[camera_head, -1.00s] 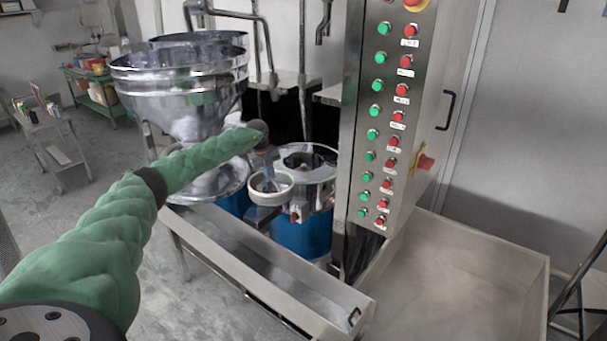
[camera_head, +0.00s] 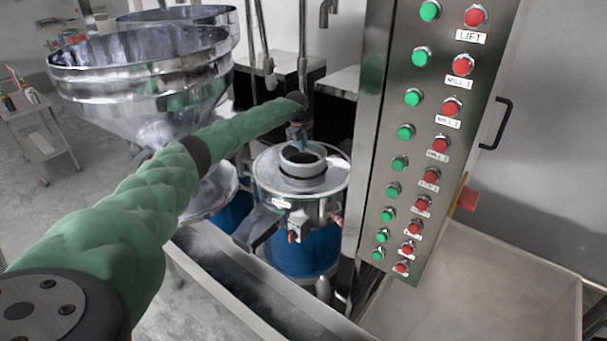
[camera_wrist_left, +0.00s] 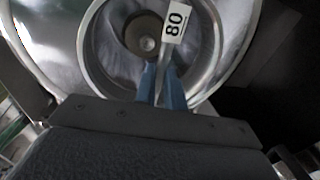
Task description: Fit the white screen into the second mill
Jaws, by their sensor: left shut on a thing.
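The white screen (camera_head: 303,167) is a pale ring at the top opening of the second mill, a steel-topped machine with a blue body (camera_head: 305,250). I cannot tell whether the ring rests in the opening or hovers just above it. My left gripper (camera_head: 297,136) points down at the back of the ring and is shut on the screen. In the left wrist view its blue fingers (camera_wrist_left: 162,88) are close together at a strip with a white "80" label (camera_wrist_left: 174,24). The mill's round steel interior shows beyond them. My right gripper is not in view.
A large steel hopper (camera_head: 140,85) stands left of the mill, with another behind it. A steel control cabinet (camera_head: 425,140) with red and green buttons rises close on the right. A steel trough (camera_head: 240,300) runs in front. A wide tray (camera_head: 490,290) lies at right.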

